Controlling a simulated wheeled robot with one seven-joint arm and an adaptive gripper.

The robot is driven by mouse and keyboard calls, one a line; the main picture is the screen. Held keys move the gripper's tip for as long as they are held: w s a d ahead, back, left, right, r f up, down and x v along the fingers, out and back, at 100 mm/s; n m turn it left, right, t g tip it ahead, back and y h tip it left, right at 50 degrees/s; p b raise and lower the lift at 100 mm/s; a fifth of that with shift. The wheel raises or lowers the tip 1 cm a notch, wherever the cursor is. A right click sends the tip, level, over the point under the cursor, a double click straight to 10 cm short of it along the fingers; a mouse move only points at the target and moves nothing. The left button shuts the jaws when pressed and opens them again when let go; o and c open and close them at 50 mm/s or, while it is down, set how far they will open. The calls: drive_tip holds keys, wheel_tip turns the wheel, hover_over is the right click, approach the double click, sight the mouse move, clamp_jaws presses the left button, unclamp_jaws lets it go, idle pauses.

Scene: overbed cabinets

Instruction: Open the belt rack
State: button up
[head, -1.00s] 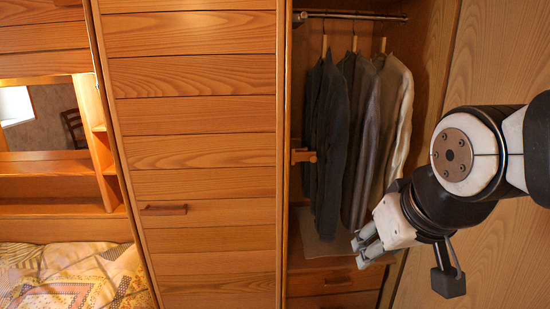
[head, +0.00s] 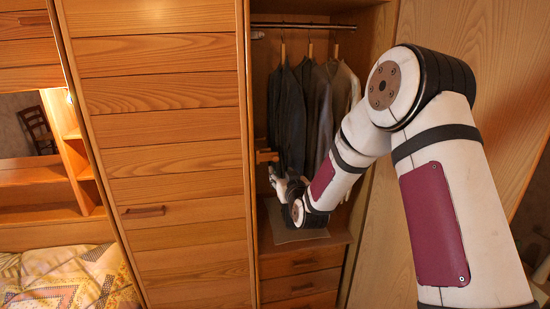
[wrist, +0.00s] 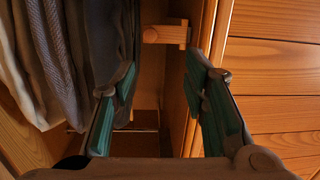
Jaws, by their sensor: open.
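The belt rack appears to be the small wooden peg piece (head: 266,156) on the left inner wall of the open wardrobe. In the wrist view it is a short wooden bar with an upright end piece (wrist: 166,34). My gripper (head: 274,172) is inside the wardrobe, just below the rack in the head view. In the wrist view my gripper (wrist: 160,82) is open and empty, its green-padded fingers spread. The rack shows beyond the fingertips, between them and nearer the right one, apparently apart from both. My forearm hides part of the wardrobe in the head view.
Dark and light jackets (head: 310,110) hang from a rail (head: 300,26) right of the rack. In the wrist view the clothes (wrist: 75,50) are close beside the left finger. A closed slatted door (head: 160,150) stands left of the opening. Drawers (head: 300,262) lie below.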

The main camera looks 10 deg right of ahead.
sight(276, 159)
drive_tip(key=shift+m+t+h, duration=0.3)
drive_tip(key=shift+m+t, duration=0.1)
drive_tip(key=shift+t, duration=0.2)
drive_tip(key=w, duration=0.4)
drive_tip(key=w+f, duration=0.1)
drive_tip(key=w, duration=0.4)
drive_tip(key=w+d, duration=0.1)
drive_tip(key=w, duration=0.3)
drive_tip(key=shift+w+f, duration=0.3)
drive_tip(key=shift+w, duration=0.05)
drive_tip(key=shift+c, duration=0.5)
clamp_jaws()
